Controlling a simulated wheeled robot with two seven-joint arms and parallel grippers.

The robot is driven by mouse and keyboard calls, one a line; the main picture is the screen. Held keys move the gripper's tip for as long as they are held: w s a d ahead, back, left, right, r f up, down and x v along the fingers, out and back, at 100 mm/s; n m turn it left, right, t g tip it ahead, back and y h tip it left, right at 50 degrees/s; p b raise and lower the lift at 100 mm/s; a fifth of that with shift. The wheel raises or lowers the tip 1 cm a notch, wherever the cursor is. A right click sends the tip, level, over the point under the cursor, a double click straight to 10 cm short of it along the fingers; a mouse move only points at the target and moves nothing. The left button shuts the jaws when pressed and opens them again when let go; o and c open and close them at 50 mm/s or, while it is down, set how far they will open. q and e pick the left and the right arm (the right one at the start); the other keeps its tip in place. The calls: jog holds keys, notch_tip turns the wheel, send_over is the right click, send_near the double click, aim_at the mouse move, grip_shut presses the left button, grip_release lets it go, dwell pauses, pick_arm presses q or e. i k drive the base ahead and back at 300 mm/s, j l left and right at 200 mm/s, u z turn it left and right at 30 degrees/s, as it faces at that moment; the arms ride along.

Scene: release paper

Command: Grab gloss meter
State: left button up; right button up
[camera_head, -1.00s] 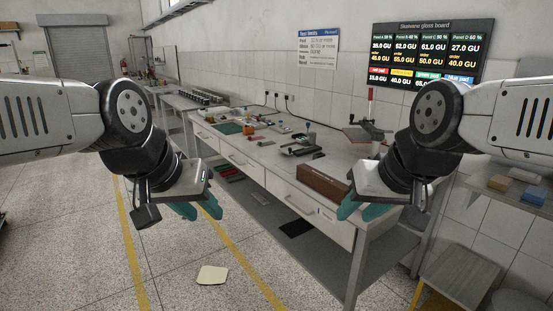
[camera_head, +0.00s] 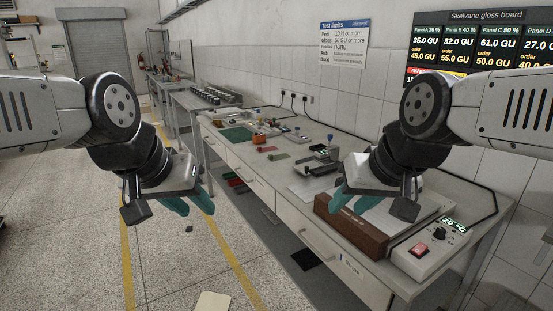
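I cannot tell for sure which thing is the gloss meter. A small dark and grey device (camera_head: 318,160) stands on the bench (camera_head: 345,143), left of my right gripper, and could be it. My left gripper (camera_head: 189,203) has teal fingers apart and is empty above the floor, left of the bench. My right gripper (camera_head: 353,201) has its teal fingers apart and is in front of the brown block (camera_head: 350,228) in the picture. Its arm hides part of the bench behind it.
A control box (camera_head: 430,250) with a red switch and lit display stands at the bench's near right end. A green mat (camera_head: 237,134) and several small items lie further back.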

aim_at(260, 139)
jog(key=i+j, duration=0.45)
jog(key=i, duration=0.3)
jog(key=i+j+z, duration=0.15)
jog(key=i+j, duration=0.3)
jog(key=i, duration=0.35)
jog(key=i+j, duration=0.5)
jog(key=i, duration=0.2)
jog(key=i+j+z, duration=0.1)
jog(key=i+j, duration=0.45)
jog(key=i, duration=0.2)
